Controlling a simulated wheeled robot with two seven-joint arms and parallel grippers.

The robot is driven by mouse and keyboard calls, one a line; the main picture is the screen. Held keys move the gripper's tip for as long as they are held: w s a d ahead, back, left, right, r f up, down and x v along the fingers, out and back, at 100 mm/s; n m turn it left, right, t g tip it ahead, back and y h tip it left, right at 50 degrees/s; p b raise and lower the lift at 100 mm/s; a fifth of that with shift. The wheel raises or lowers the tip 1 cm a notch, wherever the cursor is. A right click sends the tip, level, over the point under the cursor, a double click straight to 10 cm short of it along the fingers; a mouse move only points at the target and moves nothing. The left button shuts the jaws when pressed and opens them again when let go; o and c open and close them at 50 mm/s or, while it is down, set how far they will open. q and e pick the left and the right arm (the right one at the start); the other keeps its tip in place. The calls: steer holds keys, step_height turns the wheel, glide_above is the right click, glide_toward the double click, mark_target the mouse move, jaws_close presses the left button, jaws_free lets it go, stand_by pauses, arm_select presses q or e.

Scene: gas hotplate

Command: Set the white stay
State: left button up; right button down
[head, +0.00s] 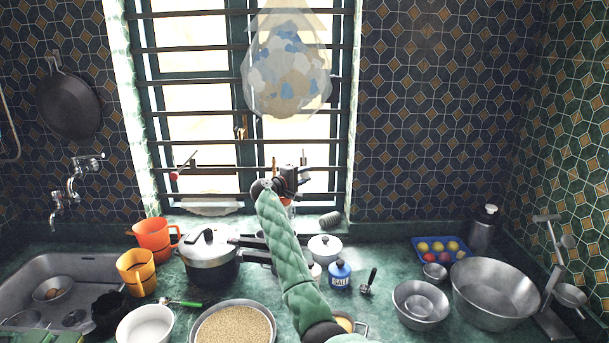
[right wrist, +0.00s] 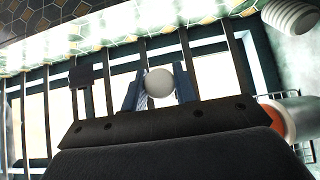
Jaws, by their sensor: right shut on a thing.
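My right gripper (head: 298,174) is up at the window bars, its green-sleeved arm reaching in from the bottom. In the right wrist view its two dark fingers (right wrist: 158,88) are shut on a round white knob (right wrist: 160,82), which I take to be the end of the white stay. In the head view the gripper hides most of this stay; a thin upright piece (head: 303,157) shows just above it. Another stay with a red knob (head: 174,176) shows at the left window pane. My left gripper is not in view.
Dark horizontal bars (head: 200,127) cross the window. A bulging clear bag (head: 288,70) hangs above my right gripper. A pressure cooker (head: 209,255), a white lidded pot (head: 325,247) and a blue salt jar (head: 340,273) stand near my arm. Steel bowls (head: 495,292) stand at right.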

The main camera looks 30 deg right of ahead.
steer(key=shift+s+a+f, duration=0.1)
steer(key=shift+f, duration=0.2)
steer(key=shift+s+a+r, duration=0.15)
steer(key=shift+s, duration=0.1)
steer(key=c, duration=1.5)
jaws_free()
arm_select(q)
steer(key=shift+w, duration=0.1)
arm_select(e)
steer(key=o, duration=0.4)
steer(key=shift+a, duration=0.15)
steer(key=shift+s+a+b, duration=0.1)
steer(key=shift+a+b, duration=0.2)
steer(key=shift+b, duration=0.05)
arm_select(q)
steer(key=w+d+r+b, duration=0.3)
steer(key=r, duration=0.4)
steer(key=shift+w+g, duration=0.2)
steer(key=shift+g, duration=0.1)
arm_select(e)
steer(key=v, duration=0.7)
